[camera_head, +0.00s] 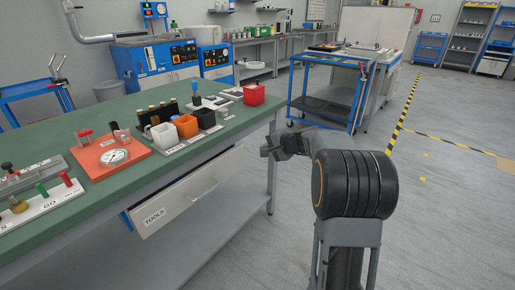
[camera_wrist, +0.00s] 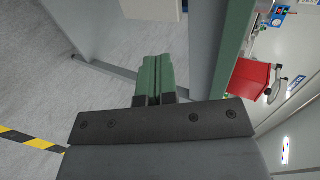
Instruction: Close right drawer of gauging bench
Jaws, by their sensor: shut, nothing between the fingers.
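The gauging bench (camera_head: 108,182) has a green top and grey body and fills the left of the head view; its green edge (camera_wrist: 236,45) also shows in the wrist view. My gripper (camera_head: 266,150) is near the bench's right end, apart from the drawer front. In the wrist view its green fingers (camera_wrist: 154,82) are shut and empty. A pale block at the top of that view, likely the drawer (camera_wrist: 152,8), lies beyond the fingertips.
On the bench stand a red bin (camera_head: 254,95), an orange cup (camera_head: 186,126), a gauge on an orange plate (camera_head: 113,157) and several small parts. A blue cart (camera_head: 331,96) stands behind my arm. The floor to the right (camera_head: 440,220) is clear.

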